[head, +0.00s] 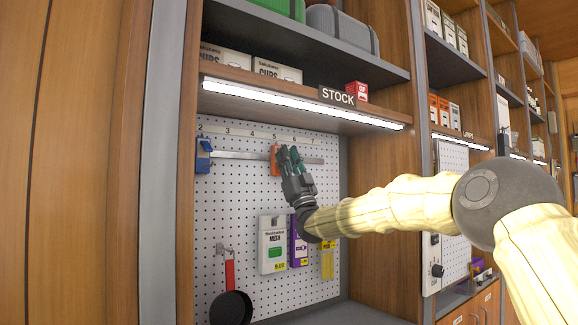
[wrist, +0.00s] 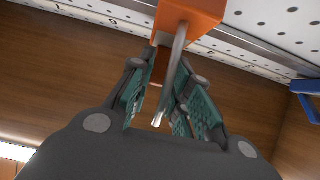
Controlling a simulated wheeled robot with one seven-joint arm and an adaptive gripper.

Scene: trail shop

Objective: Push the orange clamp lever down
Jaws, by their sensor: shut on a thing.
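The orange clamp (head: 275,160) sits on a horizontal metal rail on the white pegboard, near the numbers 5 and 6. My gripper (head: 290,158) is right at it, reaching up from below and to the right. In the wrist view the orange clamp body (wrist: 194,14) is at the top, with a grey metal rod (wrist: 175,68) projecting from it between the teal finger pads of my gripper (wrist: 168,100). An orange strip also shows between the fingers. The fingers are closed in around the clamp's lever; the exact contact is partly hidden.
A blue clamp (head: 203,156) sits at the rail's left end. Below hang a red-handled pan (head: 231,300), a white package (head: 272,245), a purple package (head: 298,244) and a yellow package (head: 327,262). A lit shelf (head: 300,104) overhangs the board.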

